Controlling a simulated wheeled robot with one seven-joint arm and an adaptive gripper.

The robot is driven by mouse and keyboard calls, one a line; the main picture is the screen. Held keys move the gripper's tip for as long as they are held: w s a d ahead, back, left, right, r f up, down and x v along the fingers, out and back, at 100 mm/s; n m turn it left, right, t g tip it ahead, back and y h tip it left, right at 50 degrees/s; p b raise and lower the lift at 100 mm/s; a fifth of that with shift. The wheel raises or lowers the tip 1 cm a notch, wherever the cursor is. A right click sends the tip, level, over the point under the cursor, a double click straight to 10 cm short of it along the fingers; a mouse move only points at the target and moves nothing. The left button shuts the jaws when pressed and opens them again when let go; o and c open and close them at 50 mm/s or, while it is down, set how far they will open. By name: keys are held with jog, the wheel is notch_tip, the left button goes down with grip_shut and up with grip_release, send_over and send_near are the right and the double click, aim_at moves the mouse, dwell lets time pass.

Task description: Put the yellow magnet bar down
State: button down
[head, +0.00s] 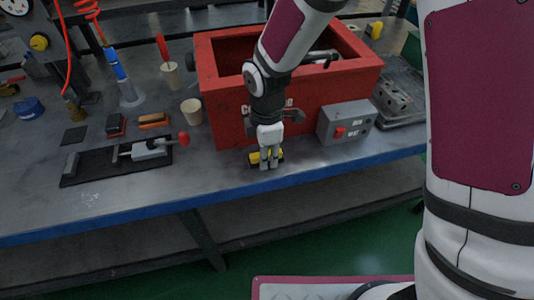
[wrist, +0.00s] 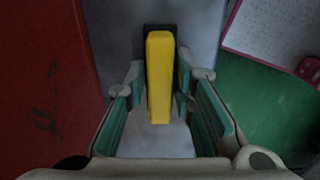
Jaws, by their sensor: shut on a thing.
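The yellow magnet bar (wrist: 160,80) stands out between the two fingers of my gripper (wrist: 158,90) in the wrist view. The fingers are shut on its long sides. A dark patch shows at the bar's far end. In the head view my gripper (head: 268,163) points down at the table in front of the red box, with the yellow bar (head: 254,158) partly hidden behind the fingers. The bar is at or just above the table top; I cannot tell whether it touches.
The red box (head: 230,125) stands right behind my gripper. A grey switch box (head: 345,122) is to the right. A black fixture with a red-knobbed clamp (head: 150,148) lies to the left. The blue table edge (head: 230,198) is close in front. Bare table (head: 215,172) lies left of the gripper.

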jog(key=c, duration=1.4)
grip_release()
jog(key=shift+s+d+f, duration=0.1)
jog(key=shift+s+f, duration=0.05)
jog(key=shift+f, duration=0.4)
jog(key=shift+o, duration=0.2)
jog(key=shift+f, duration=0.15)
jog(key=shift+r, duration=0.25)
jog(key=s+d+r+m+p, duration=0.1)
jog(key=d+r+m, duration=0.15)
jog(key=r, duration=0.65)
jog(key=s+d+r+m+p, duration=0.1)
jog(key=d+r, duration=0.2)
jog(key=r, duration=0.7)
jog(key=s+d+r+m+t, duration=0.1)
jog(key=s+d+r+m, duration=0.2)
jog(key=s+d+m, duration=0.4)
jog(key=s+d+r+m+t, duration=0.1)
jog(key=s+d+r+m, duration=0.3)
jog(key=s+d+m, duration=0.3)
jog(key=s+m, duration=0.4)
jog(key=s, duration=0.2)
jog(key=shift+d+r+t, duration=0.25)
jog(key=shift+t, duration=0.05)
